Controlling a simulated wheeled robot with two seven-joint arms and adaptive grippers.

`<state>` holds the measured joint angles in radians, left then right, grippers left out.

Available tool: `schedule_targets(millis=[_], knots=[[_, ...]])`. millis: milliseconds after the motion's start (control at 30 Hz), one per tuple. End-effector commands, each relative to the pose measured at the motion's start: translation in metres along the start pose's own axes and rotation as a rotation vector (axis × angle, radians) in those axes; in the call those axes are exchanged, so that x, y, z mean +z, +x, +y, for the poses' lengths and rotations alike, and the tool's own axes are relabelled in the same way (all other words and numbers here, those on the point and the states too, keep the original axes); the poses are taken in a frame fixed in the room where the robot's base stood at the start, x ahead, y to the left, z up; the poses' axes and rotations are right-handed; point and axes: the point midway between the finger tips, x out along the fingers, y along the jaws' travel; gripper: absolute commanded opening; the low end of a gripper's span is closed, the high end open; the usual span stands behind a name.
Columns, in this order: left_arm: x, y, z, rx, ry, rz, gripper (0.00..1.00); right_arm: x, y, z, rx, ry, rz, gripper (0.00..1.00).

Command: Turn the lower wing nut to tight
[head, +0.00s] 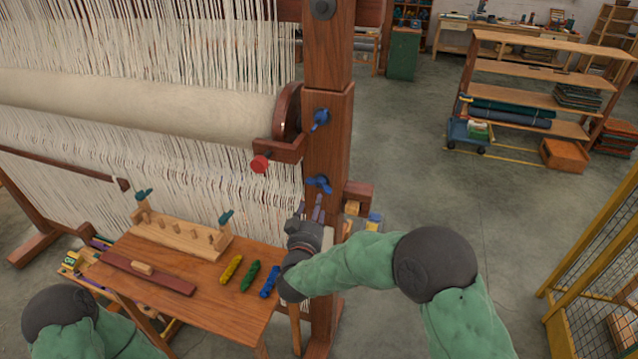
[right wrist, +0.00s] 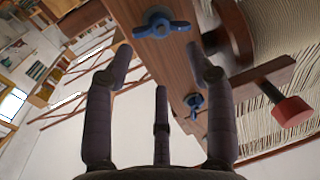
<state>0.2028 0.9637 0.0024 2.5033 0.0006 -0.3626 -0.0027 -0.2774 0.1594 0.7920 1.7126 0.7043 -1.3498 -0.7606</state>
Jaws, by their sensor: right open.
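The lower blue wing nut (head: 319,183) sits on the front of the loom's wooden upright, its wings lying roughly across the post with a slight tilt. It appears as the larger, nearer nut (right wrist: 162,25) in the right wrist view, ahead of the fingertips. The upper blue wing nut (head: 320,118) is higher on the same post and looks smaller and farther in the right wrist view (right wrist: 193,103). My right gripper (head: 311,208) is open and empty just below the lower nut; its fingers (right wrist: 160,62) stand apart and seem clear of it. My left gripper is out of view.
A red knob (head: 260,163) on a bracket juts out left of the post. Below left, a wooden table (head: 205,309) holds yellow, green and blue skeins and a pegged rack (head: 181,235). A wooden block (head: 358,194) protrudes right of the post. Open floor lies farther right.

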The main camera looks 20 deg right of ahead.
Motion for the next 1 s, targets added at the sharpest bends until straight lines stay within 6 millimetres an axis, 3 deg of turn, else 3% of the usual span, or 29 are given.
schedule_targets(millis=[500,700,1000], knots=[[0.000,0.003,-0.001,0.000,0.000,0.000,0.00,0.001,0.083,0.000,-0.001,0.002,-0.001,0.55],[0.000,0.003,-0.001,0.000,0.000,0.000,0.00,0.001,0.095,0.000,-0.003,0.001,-0.002,0.55],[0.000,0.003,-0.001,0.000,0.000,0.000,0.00,0.001,0.097,0.000,-0.003,0.001,-0.001,0.53]])
